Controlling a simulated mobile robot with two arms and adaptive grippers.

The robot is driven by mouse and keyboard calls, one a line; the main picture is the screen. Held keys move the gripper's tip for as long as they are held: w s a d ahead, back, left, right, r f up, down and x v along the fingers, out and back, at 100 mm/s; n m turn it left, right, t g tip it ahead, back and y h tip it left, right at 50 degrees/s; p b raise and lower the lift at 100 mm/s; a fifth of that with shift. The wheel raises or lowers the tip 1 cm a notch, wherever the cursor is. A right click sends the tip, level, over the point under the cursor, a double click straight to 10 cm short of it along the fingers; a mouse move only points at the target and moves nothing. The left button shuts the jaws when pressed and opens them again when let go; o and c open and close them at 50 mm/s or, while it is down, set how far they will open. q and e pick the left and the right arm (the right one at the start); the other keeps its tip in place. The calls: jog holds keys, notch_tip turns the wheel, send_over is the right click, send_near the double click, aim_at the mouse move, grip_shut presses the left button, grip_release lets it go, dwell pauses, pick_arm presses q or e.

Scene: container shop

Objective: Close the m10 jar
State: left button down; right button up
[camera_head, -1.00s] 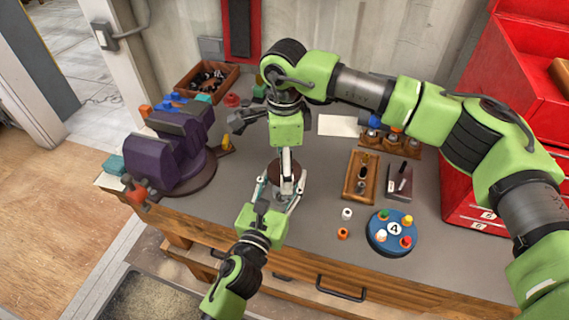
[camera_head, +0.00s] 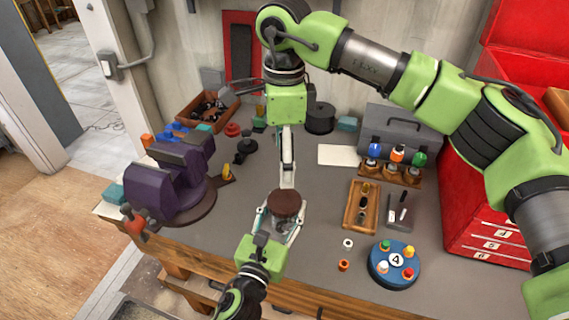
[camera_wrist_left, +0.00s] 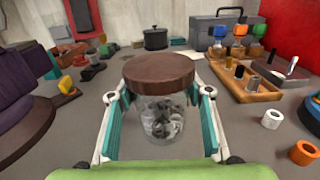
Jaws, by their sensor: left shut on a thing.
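The m10 jar (camera_wrist_left: 160,122) is clear glass with grey metal pieces inside. It stands upright between the fingers of my left gripper (camera_head: 280,222), which is shut on it. The brown round lid (camera_wrist_left: 158,72) sits level on the jar's mouth in the left wrist view. In the head view the lid (camera_head: 286,202) partly hides the jar. My right gripper (camera_head: 288,180) points down above the lid and is seen edge-on, so its opening cannot be judged. It does not show in the left wrist view.
A purple vise (camera_head: 172,180) stands to the left. To the right are a wooden tray (camera_head: 350,222), a blue round stand (camera_head: 380,268) with coloured caps, and white and orange rings. A grey toolbox (camera_head: 405,130) and red cabinet (camera_head: 485,215) stand behind and right.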

pick_arm(q)
jog(key=c, duration=1)
grip_release()
jog(key=shift+s, duration=0.1)
jog(key=v, duration=1.2)
